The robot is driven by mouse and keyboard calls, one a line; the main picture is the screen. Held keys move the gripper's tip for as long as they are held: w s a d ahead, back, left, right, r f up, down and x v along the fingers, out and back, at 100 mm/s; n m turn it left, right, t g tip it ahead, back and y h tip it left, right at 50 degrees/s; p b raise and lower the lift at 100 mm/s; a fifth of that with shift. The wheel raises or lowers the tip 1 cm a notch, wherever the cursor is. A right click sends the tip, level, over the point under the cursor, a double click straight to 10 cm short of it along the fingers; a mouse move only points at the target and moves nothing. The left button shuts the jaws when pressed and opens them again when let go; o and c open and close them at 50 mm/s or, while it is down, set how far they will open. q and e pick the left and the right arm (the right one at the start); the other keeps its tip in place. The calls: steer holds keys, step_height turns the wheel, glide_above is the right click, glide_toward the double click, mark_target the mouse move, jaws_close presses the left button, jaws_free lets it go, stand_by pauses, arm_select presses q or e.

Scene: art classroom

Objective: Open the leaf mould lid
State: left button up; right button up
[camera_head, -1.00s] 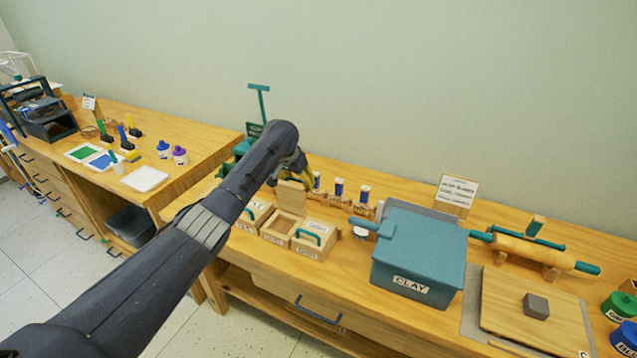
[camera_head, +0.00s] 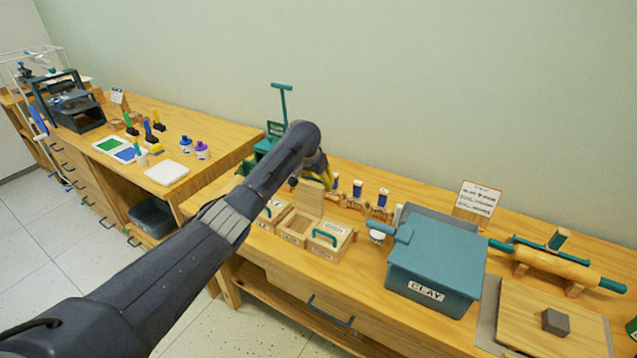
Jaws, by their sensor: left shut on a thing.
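Three small wooden mould boxes stand side by side on the right-hand bench. The middle box (camera_head: 297,228) shows an open hollow, and its wooden lid (camera_head: 310,198) stands up steeply at its back edge. The right box (camera_head: 330,243) is closed, with a teal handle on its lid. The left box (camera_head: 272,213) is partly behind my arm. The labels are too small to read, so I cannot tell by print which is the leaf mould. My left gripper (camera_head: 319,174) is at the raised lid's top, shut on it; its fingertips are mostly hidden. My right gripper is out of view.
A teal clay bin (camera_head: 434,262) stands right of the boxes, with a rolling pin (camera_head: 555,263) and a board (camera_head: 545,325) beyond. Small stamps (camera_head: 380,205) stand behind the boxes. A second bench (camera_head: 215,150) with paints is at the left.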

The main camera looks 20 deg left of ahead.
arm_select(q)
steer(key=shift+w+d+r, duration=0.25)
steer(key=shift+d+r, duration=0.05)
steer(key=shift+r, duration=0.25)
steer(key=o, duration=1.5)
steer(key=shift+o, duration=0.8)
steer(key=shift+f, duration=0.15)
steer(key=shift+s+a+f, duration=0.1)
steer(key=shift+s, duration=0.05)
steer(key=v, duration=1.2)
steer(key=shift+a, duration=0.1)
